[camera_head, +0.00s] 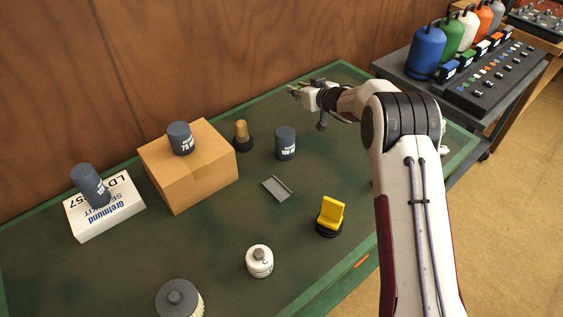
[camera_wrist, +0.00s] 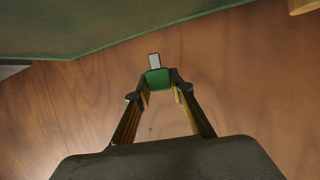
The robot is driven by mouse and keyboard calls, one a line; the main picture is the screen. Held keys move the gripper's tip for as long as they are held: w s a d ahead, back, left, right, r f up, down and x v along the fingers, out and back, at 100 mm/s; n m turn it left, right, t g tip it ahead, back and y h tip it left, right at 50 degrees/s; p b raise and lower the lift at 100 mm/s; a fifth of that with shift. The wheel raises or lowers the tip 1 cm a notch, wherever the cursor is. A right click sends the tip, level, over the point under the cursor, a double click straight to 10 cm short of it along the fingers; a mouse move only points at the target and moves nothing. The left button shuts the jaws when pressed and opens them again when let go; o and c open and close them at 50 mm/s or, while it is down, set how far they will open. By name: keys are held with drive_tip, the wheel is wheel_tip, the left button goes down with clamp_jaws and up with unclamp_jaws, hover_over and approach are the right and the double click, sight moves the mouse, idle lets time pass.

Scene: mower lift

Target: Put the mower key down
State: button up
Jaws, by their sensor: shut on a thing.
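The mower key (camera_wrist: 158,78) has a green body and a grey metal tip that points away from the wrist, toward the top of the wrist view. My gripper (camera_wrist: 160,88) is shut on the green body, one finger on each side. In the head view, my gripper (camera_head: 303,91) is over the far edge of the green table, near the wooden wall. The key is too small there to make out clearly.
The green table (camera_head: 120,255) holds a cardboard box (camera_head: 195,180), a white box (camera_head: 105,212), a dark canister (camera_head: 286,143), a grey tray (camera_head: 277,188), a yellow block (camera_head: 332,214) and a white canister (camera_head: 259,261). Bare table lies between them.

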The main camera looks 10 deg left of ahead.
sight(298, 87)
wheel_tip(298, 87, up, 5)
drive_tip(key=shift+f, duration=0.1)
drive_tip(key=s+a+n+g+y, duration=0.25)
drive_tip(key=s+n+g, duration=0.35)
drive_tip(key=s, duration=0.8)
drive_tip(key=s+a+n+g+y, duration=0.1)
drive_tip(key=s+n+g+y, duration=0.4)
drive_tip(key=s, duration=1)
drive_tip(key=shift+n+h, duration=0.3)
drive_tip(key=shift+h, duration=0.25)
drive_tip(key=shift+w+a+f, duration=0.1)
drive_tip(key=shift+f, duration=1.25)
drive_tip(key=shift+w+a+f, duration=0.1)
drive_tip(key=shift+f, duration=1.25)
drive_tip(key=shift+f, duration=0.1)
drive_tip(key=shift+f, duration=3)
drive_tip(key=shift+f, duration=0.1)
drive_tip(key=shift+f, duration=1.8)
